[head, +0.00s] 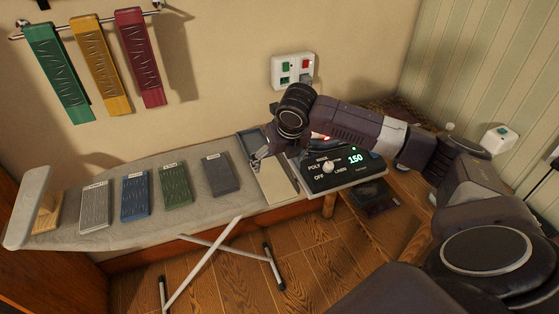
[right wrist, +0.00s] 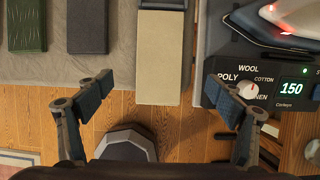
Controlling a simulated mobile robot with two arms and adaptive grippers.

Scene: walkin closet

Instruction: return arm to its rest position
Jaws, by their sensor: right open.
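My right arm reaches in from the right side of the head view and bends down over the right end of the ironing board (head: 160,160). My right gripper (head: 262,155) points down above a beige block or panel there. In the right wrist view my right gripper (right wrist: 160,88) is open, its two fingers wide apart with nothing between them. The beige panel (right wrist: 160,55) lies beyond the fingertips, apart from them. My left arm and gripper do not show.
A control station (head: 343,170) reading 150 stands right of the panel, with an iron (right wrist: 270,22) behind it. Several coloured cloth-like panels (head: 134,195) lie along the board. A rail above holds green, yellow and red ones (head: 60,75). A socket (head: 292,70) is on the wall.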

